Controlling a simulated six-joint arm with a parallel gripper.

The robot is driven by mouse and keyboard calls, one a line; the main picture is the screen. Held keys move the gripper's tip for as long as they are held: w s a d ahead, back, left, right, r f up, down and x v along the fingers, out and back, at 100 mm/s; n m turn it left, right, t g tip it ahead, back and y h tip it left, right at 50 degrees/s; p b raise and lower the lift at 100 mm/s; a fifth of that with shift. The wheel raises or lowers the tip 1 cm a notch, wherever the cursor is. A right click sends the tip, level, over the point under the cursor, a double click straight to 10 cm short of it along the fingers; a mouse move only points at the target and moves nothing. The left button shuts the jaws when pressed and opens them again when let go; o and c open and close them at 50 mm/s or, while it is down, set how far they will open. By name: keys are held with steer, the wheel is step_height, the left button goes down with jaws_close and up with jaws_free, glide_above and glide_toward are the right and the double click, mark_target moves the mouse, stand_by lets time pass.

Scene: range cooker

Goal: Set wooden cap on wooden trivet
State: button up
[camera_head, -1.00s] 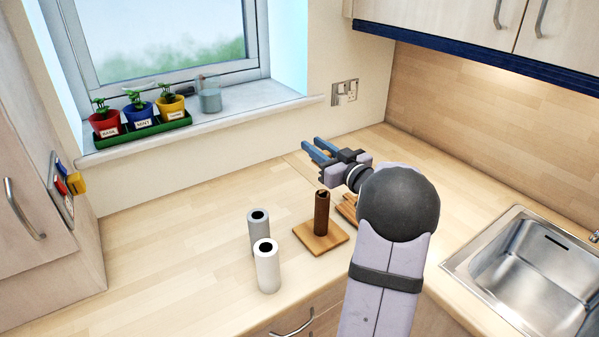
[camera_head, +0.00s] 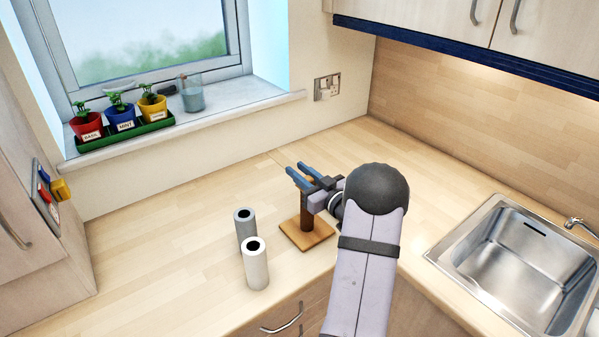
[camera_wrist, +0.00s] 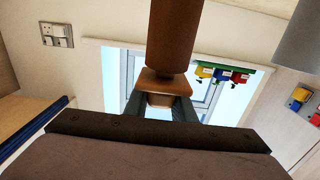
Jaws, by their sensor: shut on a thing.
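The wooden trivet (camera_head: 292,233) appears to be the flat square board on the worktop, with a dark brown wooden cylinder (camera_head: 307,218) upright on it. My gripper (camera_head: 297,174) is level, at the top of that cylinder. In the wrist view, which is upside down, my gripper (camera_wrist: 160,108) is shut on a small wooden piece, which I take for the wooden cap (camera_wrist: 166,84). Its wide plate meets the end of the brown cylinder (camera_wrist: 172,35) in the picture. I cannot tell whether they touch. The cap is not clear in the head view.
A grey tube (camera_head: 245,232) and a white tube (camera_head: 256,268) stand just left of the trivet. The sink (camera_head: 520,255) is at the right. Potted herbs (camera_head: 122,120) and a glass (camera_head: 192,95) stand on the sill. The worktop at the left is clear.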

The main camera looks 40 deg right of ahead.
steer(key=shift+f, duration=0.3)
steer(key=shift+f, duration=0.3)
steer(key=o, duration=1)
steer(key=shift+r, duration=0.1)
steer(key=s+b, duration=0.1)
steer(key=s, duration=0.1)
steer(key=s+b, duration=0.1)
steer(key=s, duration=0.1)
steer(key=s+b, duration=0.1)
steer(key=s, duration=0.1)
steer(key=shift+a+f+b, duration=0.1)
steer(key=shift+f+b, duration=0.15)
steer(key=shift+b, duration=0.15)
steer(key=shift+o, duration=0.5)
steer(key=shift+s+a+r, duration=0.1)
steer(key=shift+s, duration=0.6)
